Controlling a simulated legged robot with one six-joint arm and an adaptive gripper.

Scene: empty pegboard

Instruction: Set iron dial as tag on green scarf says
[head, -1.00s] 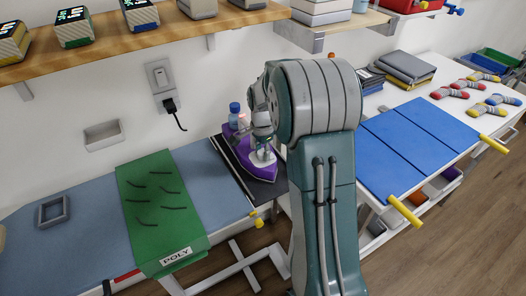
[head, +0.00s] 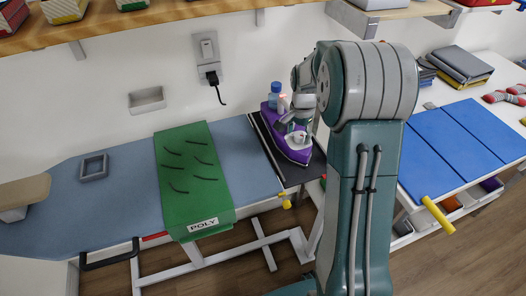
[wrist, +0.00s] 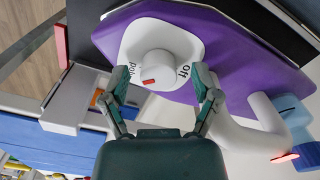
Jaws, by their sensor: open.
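The purple iron (head: 290,145) rests on a dark pad at the right end of the ironing board. Its white dial (wrist: 157,68) shows in the wrist view, with a red mark on the knob and the words "off" and "poly" around it. The red mark is at the knob's lower side, between the two words. My gripper (wrist: 162,82) is open, its fingers on either side of the dial, apart from the knob as far as I can tell. The green scarf (head: 193,175) lies over the board, and its white tag (head: 203,224) reads "POLY".
The ironing board (head: 120,205) holds a grey square frame (head: 94,167). A plug and black cord hang from the wall socket (head: 209,62). A blue folding board (head: 455,150) lies on the white table at right. A wooden shelf (head: 165,30) runs above.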

